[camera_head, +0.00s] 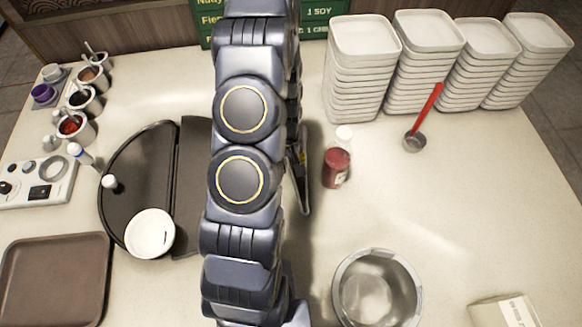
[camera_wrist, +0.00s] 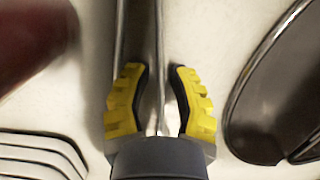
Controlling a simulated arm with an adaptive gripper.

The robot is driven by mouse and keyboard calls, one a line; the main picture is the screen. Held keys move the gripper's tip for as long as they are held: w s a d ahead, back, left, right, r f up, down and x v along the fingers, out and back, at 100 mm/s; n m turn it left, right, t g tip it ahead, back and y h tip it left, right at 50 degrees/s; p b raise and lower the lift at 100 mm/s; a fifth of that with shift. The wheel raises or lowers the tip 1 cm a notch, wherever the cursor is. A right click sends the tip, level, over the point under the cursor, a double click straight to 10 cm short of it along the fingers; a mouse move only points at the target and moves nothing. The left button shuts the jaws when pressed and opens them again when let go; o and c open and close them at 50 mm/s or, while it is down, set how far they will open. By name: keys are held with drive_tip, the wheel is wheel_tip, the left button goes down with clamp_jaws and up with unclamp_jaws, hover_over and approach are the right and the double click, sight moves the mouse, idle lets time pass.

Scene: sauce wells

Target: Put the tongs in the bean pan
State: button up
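Metal tongs (camera_head: 305,200) lie on the table just right of my arm, mostly hidden by it. In the wrist view, the tongs' long thin arms (camera_wrist: 158,45) run from the top edge down to my gripper (camera_wrist: 160,72). Its yellow-padded fingers are apart, with one tongs arm between them and the other passing by the left finger. I see no clear contact. A round metal pan (camera_head: 377,290) stands at the lower right with no beans visible. I cannot tell which is the bean pan.
A red jar (camera_head: 336,168) stands close right of the tongs. A red-handled ladle (camera_head: 424,117) and white tray stacks (camera_head: 358,80) are behind. A white bowl (camera_head: 150,233) sits at the dark pan's front edge; a brown tray (camera_head: 52,280) lies left.

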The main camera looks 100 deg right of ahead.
clamp_jaws()
wheel_tip(320, 180, up, 10)
drive_tip(key=shift+w+r, duration=0.1)
idle(0.7)
